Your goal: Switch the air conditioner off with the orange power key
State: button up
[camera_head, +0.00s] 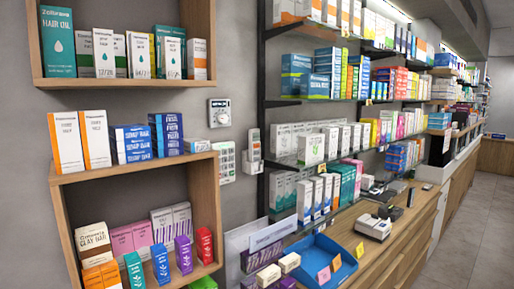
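Three small devices are on the grey wall between the wooden shelves and the glass shelves. A square control box with a dial (219,112) is the highest. A white panel with several keys (226,162) is below it. A slim white handset with a small screen (254,146) sits upright in a wall holder to the right. My gripper is not in view.
Wooden shelves (150,176) with several medicine boxes jut out at left. Glass shelves (320,97) full of boxes run along the right wall. Below, the wooden counter (345,240) carries a blue tray (318,268) and a card terminal (373,227). Floor (475,230) is clear at right.

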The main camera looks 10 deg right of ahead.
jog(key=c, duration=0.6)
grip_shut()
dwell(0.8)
